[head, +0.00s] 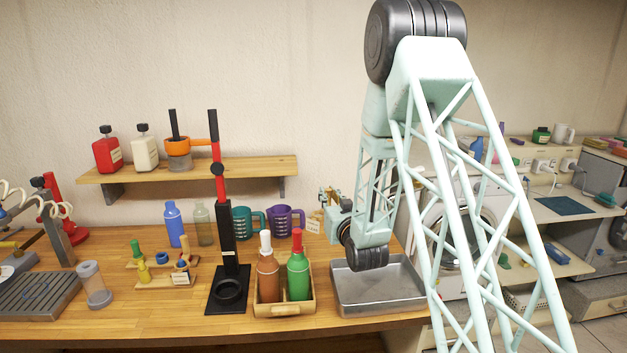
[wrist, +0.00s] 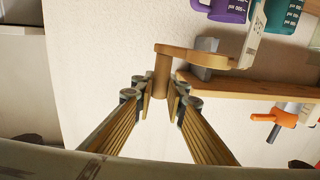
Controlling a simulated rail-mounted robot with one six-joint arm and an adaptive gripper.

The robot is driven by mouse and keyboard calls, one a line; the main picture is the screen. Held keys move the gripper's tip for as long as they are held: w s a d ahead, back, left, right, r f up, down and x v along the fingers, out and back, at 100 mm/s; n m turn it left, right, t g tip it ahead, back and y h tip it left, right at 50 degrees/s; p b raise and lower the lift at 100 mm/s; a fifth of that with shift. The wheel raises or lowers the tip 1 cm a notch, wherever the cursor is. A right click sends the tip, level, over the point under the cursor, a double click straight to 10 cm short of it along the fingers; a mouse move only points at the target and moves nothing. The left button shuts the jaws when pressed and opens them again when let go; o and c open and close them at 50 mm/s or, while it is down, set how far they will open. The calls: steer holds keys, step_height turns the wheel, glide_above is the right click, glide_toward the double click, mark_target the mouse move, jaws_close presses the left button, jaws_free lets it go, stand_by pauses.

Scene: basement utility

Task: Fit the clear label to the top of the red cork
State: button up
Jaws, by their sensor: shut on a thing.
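The red cork (head: 297,241) tops the green bottle (head: 299,277), upright in a wooden caddy. My gripper (head: 328,197) is behind and above that caddy, to the right of the bottle. In the wrist view my gripper (wrist: 160,105) is shut on the wooden peg of the label piece (wrist: 162,68). A curved wooden arm runs from the peg towards the white label card (wrist: 250,42), which also shows below my gripper in the head view (head: 314,226). The label is apart from the red cork. Its lettering is too small to read.
The caddy (head: 284,311) also holds a brown bottle (head: 268,278) with a white cork. A black and red stand (head: 228,240) is to its left, a grey metal tray (head: 376,291) to its right. Purple (head: 284,218) and teal mugs (head: 243,220) stand behind, below a wall shelf (head: 240,169).

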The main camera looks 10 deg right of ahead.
steer(key=shift+h, duration=0.3)
steer(key=d+f, duration=0.2)
steer(key=s+d+f, duration=0.1)
steer(key=f, duration=0.1)
steer(key=shift+d+f, duration=0.15)
steer(key=shift+d, duration=0.2)
